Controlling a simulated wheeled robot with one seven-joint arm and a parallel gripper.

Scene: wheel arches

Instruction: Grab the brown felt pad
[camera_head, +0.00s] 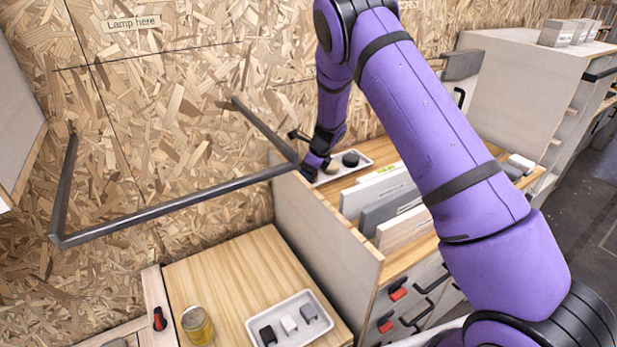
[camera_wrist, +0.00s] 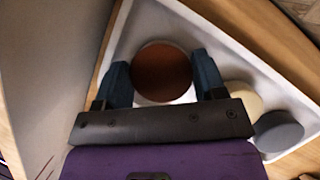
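The brown felt pad (camera_wrist: 161,70) is a round disc between the two fingertips of my gripper (camera_wrist: 163,80) in the wrist view. It is over the white tray (camera_wrist: 215,38), near its narrow-looking corner. The fingers stand apart on either side of the pad, with their inner faces at or very near its edges. I cannot tell whether they press on it, or whether the pad rests on the tray. In the head view my gripper (camera_head: 314,165) is low over the left end of the tray (camera_head: 366,155), and the pad is hidden there.
A cream disc (camera_wrist: 243,96) and a dark grey disc (camera_wrist: 278,132) lie in the same tray, right of my gripper. A wooden wall is close behind. Upright boards (camera_head: 385,200) stand in front. A metal frame (camera_head: 180,205) juts out at left. A lower bench holds a jar (camera_head: 197,325) and another tray (camera_head: 290,322).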

